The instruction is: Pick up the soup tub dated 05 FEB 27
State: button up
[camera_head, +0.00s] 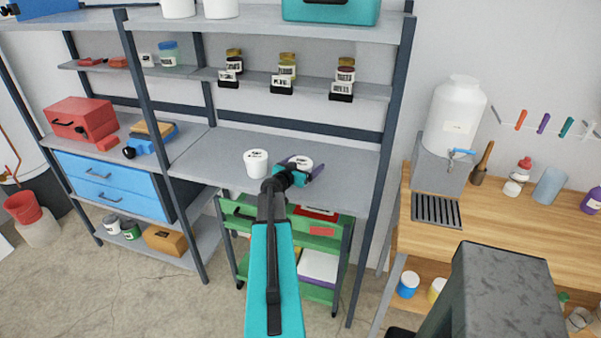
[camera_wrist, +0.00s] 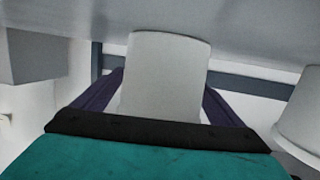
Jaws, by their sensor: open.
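Two white tubs with dark print on their lids stand on the grey shelf board: a left tub (camera_head: 256,164) and a right tub (camera_head: 300,161). The print is too small to read, so I cannot tell which is dated 05 FEB 27. My gripper (camera_head: 302,167) is at the right tub, its purple fingers open on either side of it. In the wrist view this tub (camera_wrist: 165,75) stands between the two fingers, with a gap at least on the left. The left tub shows at the right edge of the wrist view (camera_wrist: 305,125). No date shows there.
The shelf board (camera_head: 345,165) is clear to the right of the tubs. Small labelled jars (camera_head: 286,68) stand on the shelf above. A green cart (camera_head: 240,212) is below. A rack post (camera_head: 385,165) rises at right, before a wooden bench (camera_head: 480,220).

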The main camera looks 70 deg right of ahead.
aim_at(305, 158)
jog(key=c, duration=1.4)
jog(key=shift+r, duration=0.25)
jog(key=shift+r+b, duration=0.95)
jog(key=shift+r, duration=0.2)
jog(key=shift+a+r+b, duration=0.2)
jog(key=shift+r+b, duration=0.1)
jog(key=shift+r, duration=0.05)
jog(key=a+b, duration=0.1)
jog(key=a, duration=0.3)
jog(key=s+a+r+b, duration=0.1)
jog(key=a, duration=0.3)
jog(key=a+b, duration=0.1)
jog(key=a, duration=0.4)
jog(key=shift+s+r+b, duration=0.25)
jog(key=shift+r+b, duration=0.05)
jog(key=p, duration=0.4)
jog(key=shift+a+r+p, duration=0.1)
jog(key=shift+a+p, duration=0.15)
jog(key=shift+p, duration=0.05)
jog(key=a+p, duration=0.1)
jog(key=p, duration=0.6)
jog(key=shift+s+a, duration=0.1)
jog(key=shift+a, duration=0.15)
